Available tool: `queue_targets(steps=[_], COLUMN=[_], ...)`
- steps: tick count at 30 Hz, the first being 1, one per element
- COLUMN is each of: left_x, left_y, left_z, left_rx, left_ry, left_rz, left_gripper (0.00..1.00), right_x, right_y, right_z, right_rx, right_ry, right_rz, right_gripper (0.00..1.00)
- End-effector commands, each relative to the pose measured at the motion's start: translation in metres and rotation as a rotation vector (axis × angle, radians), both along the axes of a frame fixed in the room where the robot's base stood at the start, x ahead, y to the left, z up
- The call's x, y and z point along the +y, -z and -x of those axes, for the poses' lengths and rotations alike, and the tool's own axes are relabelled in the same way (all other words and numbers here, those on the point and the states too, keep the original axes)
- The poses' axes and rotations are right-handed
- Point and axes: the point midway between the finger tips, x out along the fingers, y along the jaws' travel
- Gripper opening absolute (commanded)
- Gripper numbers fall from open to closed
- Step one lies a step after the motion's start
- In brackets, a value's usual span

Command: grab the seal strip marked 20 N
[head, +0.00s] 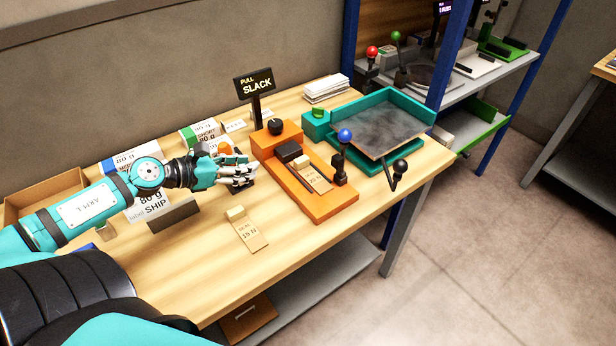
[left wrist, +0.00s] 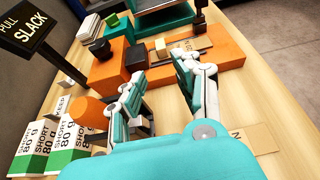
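A tan seal strip (head: 317,179) with a small block at one end lies on the orange fixture (head: 335,206); its small print seems to read 20 N. It also shows in the left wrist view (left wrist: 188,45), beyond my fingers. A second tan strip (head: 249,233), which seems to read 15 N, lies flat on the table in front of the fixture. My left gripper (head: 243,172) is open and empty, above the table just left of the fixture. In the left wrist view its spread fingers (left wrist: 160,72) point toward the fixture. My right gripper is not in view.
A PULL SLACK sign (head: 254,85) stands behind the fixture. Lever knobs, blue (head: 345,135) and black (head: 400,166), rise at its right, near a teal tray (head: 421,113). Labelled packs (head: 150,203) and an open carton (head: 40,190) stand left. The front table is mostly clear.

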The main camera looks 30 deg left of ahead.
Motion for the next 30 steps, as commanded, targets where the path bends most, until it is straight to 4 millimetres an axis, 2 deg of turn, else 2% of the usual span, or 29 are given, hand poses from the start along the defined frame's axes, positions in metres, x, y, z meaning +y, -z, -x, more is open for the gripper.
queue_targets(steps=[7,19,30], left_x=[-0.010,-0.025,-0.039], left_y=[0.009,0.025,0.042], left_z=[-0.026,-0.064,-0.099], left_rx=[-0.004,-0.005,-0.003], left_ry=[0.001,0.000,-0.002], left_rz=[-0.001,-0.001,0.001], left_gripper=[0.33,0.33,0.33], right_x=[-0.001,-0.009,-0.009], right_y=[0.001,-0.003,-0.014], right_z=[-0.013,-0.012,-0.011], right_rx=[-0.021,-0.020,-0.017], right_ry=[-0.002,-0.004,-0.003], right_rz=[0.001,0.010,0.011], right_gripper=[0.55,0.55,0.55])
